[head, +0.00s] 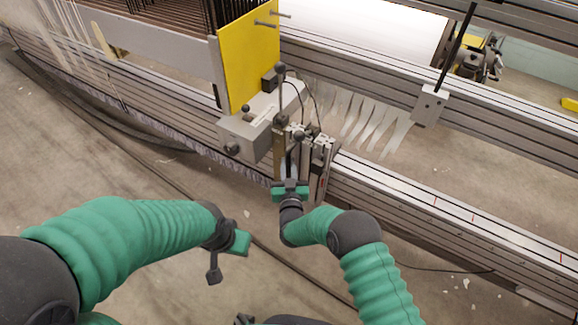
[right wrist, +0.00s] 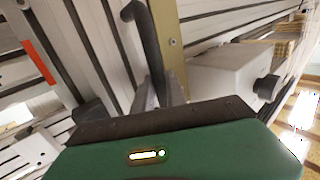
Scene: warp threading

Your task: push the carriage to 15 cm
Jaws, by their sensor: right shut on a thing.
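The carriage is a grey box (head: 248,128) with a tall yellow plate (head: 248,55), sitting on the long metal rail. Its metal front bracket (head: 318,150) stands beside the box. My right gripper (head: 289,172) is at the near, lower side of this bracket and is shut on the carriage handle. In the right wrist view the handle shows as a dark bent bar (right wrist: 150,45) rising by the fingers, with the grey box (right wrist: 228,72) to its right. The grip itself is partly hidden by the gripper body. My left gripper (head: 214,272) hangs empty over the floor, left of the right one.
The grooved rail (head: 430,215) runs on to the lower right, with small orange marks (head: 473,218). White strips (head: 365,125) hang behind the carriage, near a grey block with a black rod (head: 430,105). Dark cables (head: 150,170) lie on the concrete floor.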

